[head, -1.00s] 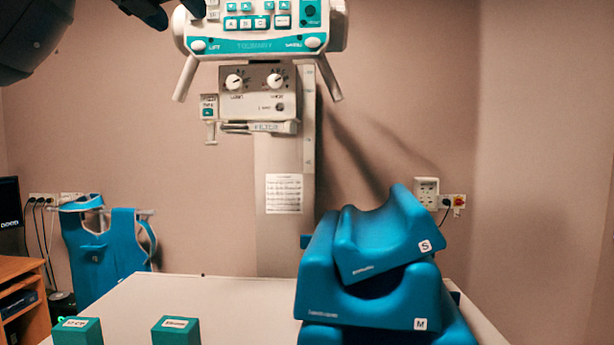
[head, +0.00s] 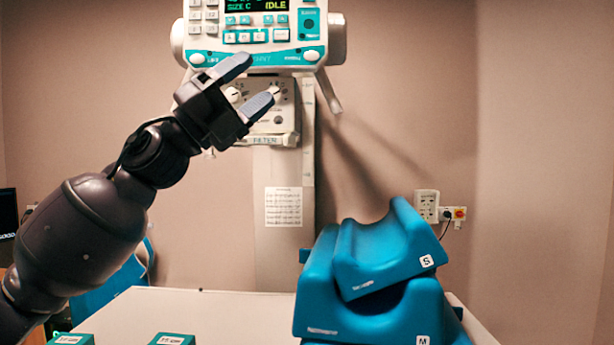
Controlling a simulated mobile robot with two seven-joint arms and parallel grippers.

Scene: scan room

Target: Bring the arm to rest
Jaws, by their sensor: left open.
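My left gripper (head: 255,82) is in the upper middle of the head view, with its two fingers apart and nothing between them. It appears in front of the lower edge of the control panel (head: 262,55) and the knob unit below it; I cannot tell whether it touches them. My left arm comes in from the lower left and reaches up to the right. The panel's screen reads "SIZE C" and "IDLE". My right gripper does not show.
Blue foam supports (head: 382,250) marked S and M are stacked on the white table (head: 225,303) at right. Two teal blocks, one (head: 75,339) left and one (head: 172,339) right, sit at the front edge of view. A blue apron (head: 120,280) hangs behind my arm. The wall socket (head: 427,206) is at right.

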